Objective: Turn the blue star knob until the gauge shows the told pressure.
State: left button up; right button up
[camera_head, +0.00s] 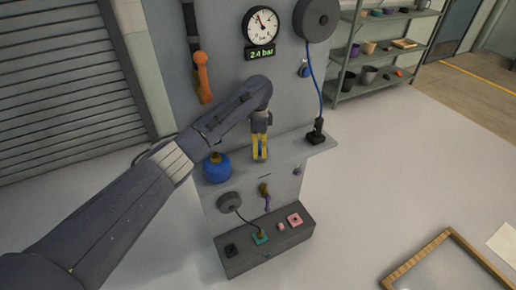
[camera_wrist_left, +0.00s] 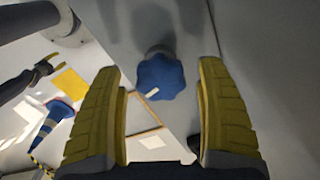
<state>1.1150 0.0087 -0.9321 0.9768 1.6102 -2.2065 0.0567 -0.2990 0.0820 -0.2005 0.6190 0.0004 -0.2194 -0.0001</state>
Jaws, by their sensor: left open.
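The blue star knob (camera_wrist_left: 160,77) shows in the left wrist view, on a grey stem, with a white mark on its lower left. My left gripper (camera_wrist_left: 162,110) has its yellow fingers spread, with the knob in line with the gap between them and no visible contact. In the head view the left gripper (camera_head: 260,148) hangs in front of the grey panel, fingers downward. I cannot surely single out the knob there. The round gauge (camera_head: 261,26) is at the top of the panel, above a green readout (camera_head: 261,54) of 2.4 bar. My right gripper (camera_wrist_left: 45,68) shows small at the left wrist view's left edge.
A round blue object (camera_head: 217,168) with a brass top is beside my left arm. A black fitting (camera_head: 317,133) with a blue cable stands on the panel's ledge. A control box (camera_head: 262,258) sits below. A wooden frame (camera_head: 396,275) lies on the floor at right.

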pick_arm(q)
notch_tip(320, 180, up, 10)
jog(key=shift+r, duration=0.25)
dwell(0.3)
